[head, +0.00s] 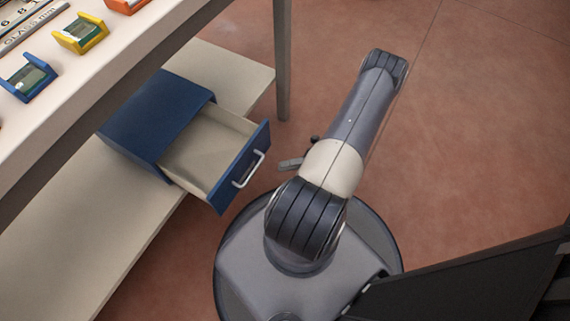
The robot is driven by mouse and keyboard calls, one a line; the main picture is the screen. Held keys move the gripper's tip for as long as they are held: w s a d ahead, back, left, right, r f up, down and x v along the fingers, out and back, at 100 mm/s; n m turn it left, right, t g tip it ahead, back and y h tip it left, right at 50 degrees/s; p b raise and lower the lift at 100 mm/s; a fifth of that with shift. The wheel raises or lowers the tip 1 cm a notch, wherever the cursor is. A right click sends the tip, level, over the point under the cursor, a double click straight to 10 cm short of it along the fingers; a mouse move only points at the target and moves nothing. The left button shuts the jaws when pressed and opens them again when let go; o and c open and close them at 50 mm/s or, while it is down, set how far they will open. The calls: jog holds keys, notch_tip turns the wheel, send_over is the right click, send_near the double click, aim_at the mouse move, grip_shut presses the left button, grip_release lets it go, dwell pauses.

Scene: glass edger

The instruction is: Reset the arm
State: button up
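My arm rises from my round base at the lower middle of the head view and reaches up and to the right over the floor. A small grey piece with a dark knob shows at the left edge of the arm; it looks like part of my gripper (291,163). The rest of the gripper is hidden behind the arm, so I cannot see whether it is open or shut, or whether it holds anything. This piece is just right of the open drawer (240,170), apart from its handle in the picture.
The blue drawer cabinet (150,115) sits on a low beige shelf (90,245) under a white worktop (110,75). The drawer is pulled out and looks empty. A table leg (283,60) stands behind. Floor at right is clear.

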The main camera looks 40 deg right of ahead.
aim_at(252, 171)
jog(key=b+x, duration=0.1)
jog(key=x, duration=0.9)
jog(key=shift+w+a+r, duration=0.1)
jog(key=shift+a+r, duration=0.05)
jog(key=shift+a, duration=0.2)
jog(key=shift+w+a, duration=0.15)
jog(key=shift+w, duration=0.05)
jog(key=shift+s, duration=0.1)
